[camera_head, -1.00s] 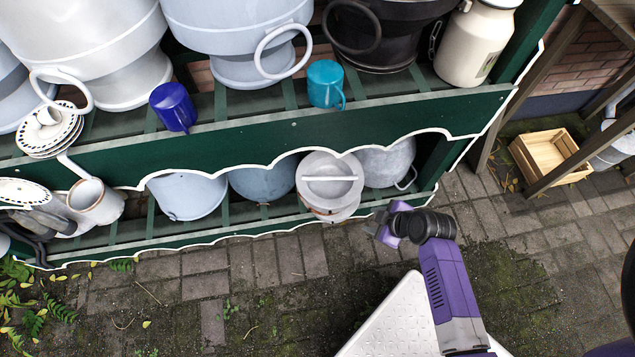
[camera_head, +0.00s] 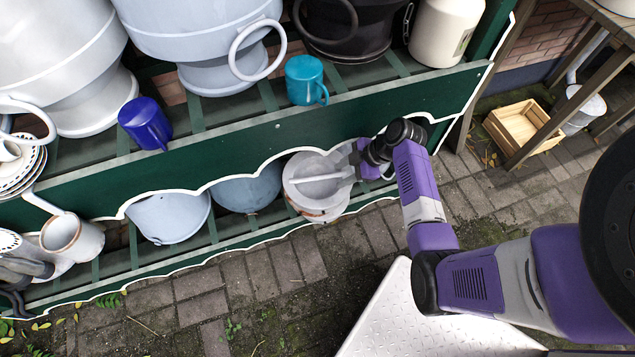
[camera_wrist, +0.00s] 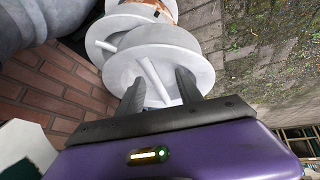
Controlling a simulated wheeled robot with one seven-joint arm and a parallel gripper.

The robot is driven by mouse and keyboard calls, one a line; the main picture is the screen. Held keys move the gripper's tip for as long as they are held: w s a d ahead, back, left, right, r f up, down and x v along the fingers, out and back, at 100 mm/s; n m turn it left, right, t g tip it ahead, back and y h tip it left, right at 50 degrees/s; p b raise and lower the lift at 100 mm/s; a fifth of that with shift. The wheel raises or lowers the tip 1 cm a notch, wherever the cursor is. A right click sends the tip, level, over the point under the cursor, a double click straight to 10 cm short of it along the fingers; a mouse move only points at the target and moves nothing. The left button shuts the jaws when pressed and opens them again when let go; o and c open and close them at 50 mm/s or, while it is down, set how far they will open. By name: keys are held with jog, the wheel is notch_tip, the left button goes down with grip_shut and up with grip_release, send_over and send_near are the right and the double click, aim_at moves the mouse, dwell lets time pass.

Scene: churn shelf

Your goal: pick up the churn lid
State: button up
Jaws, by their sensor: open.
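The churn lid (camera_head: 303,190) is a round grey disc with a pale straight bar handle (camera_head: 322,178). It sits on a grey churn on the lower shelf in the head view. My gripper (camera_head: 356,170) is at the lid's right side, near the end of the bar. In the wrist view the lid (camera_wrist: 178,62) lies ahead, and its bar (camera_wrist: 154,80) runs between the fingertips of my gripper (camera_wrist: 160,85). The jaws are open with a gap on both sides of the bar. Whether a finger touches the lid cannot be told.
Grey-blue pots (camera_head: 248,190) stand left of the churn on the lower shelf. The green scalloped shelf board (camera_head: 230,150) is just above the lid. A teal mug (camera_head: 304,80) and a blue mug (camera_head: 145,122) stand on the upper shelf. The paving (camera_head: 270,262) in front is clear.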

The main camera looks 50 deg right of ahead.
aim_at(318, 176)
jog(key=shift+w+a, duration=0.4)
jog(key=shift+w, duration=0.4)
jog(key=shift+w+a, duration=0.4)
jog(key=shift+w, duration=0.35)
jog(key=x, duration=0.2)
jog(key=b+x, duration=0.1)
jog(key=w+x, duration=0.1)
jog(key=x, duration=0.1)
jog(key=shift+w+a, duration=0.15)
jog(key=shift+a, duration=0.15)
grip_shut()
